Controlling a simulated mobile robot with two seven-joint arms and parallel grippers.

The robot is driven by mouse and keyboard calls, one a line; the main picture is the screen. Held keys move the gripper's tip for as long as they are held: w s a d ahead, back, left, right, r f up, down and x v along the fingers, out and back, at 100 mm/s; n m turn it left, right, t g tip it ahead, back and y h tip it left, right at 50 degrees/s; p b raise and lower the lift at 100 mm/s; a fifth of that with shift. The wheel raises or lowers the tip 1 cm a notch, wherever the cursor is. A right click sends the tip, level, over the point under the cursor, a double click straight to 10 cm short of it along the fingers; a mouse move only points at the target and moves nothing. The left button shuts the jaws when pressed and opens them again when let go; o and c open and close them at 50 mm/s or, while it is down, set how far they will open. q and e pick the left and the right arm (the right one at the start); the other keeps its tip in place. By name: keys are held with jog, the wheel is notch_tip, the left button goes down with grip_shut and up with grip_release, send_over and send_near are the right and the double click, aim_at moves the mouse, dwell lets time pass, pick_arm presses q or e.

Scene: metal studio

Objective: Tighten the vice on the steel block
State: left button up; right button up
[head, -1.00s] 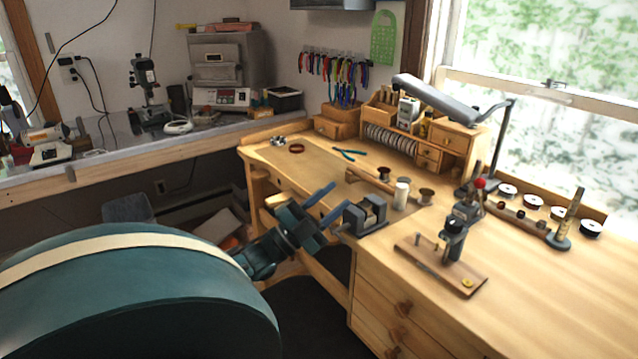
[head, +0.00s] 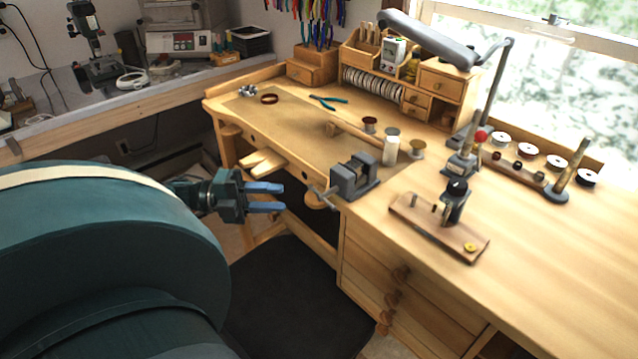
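The grey vice (head: 352,178) sits at the front edge of the wooden workbench, with its screw and handle (head: 322,196) sticking out to the left. Something fills the gap between its jaws, but at this size I cannot tell the steel block clearly from the jaws. My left gripper (head: 283,197) has two blue fingers spread apart with nothing between them. It is left of the vice handle, in front of the bench edge, and appears apart from the handle. My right gripper is not in the head view.
A wooden board with a small tool (head: 455,205) stands right of the vice. Blue pliers (head: 328,101) lie farther back. A wooden bench pin (head: 262,162) juts out behind my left gripper.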

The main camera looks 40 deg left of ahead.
aim_at(321, 196)
pick_arm(q)
jog(key=x, duration=1)
jog(key=shift+w+d, duration=0.1)
jog(key=shift+w, duration=0.1)
jog(key=shift+c, duration=0.3)
grip_shut()
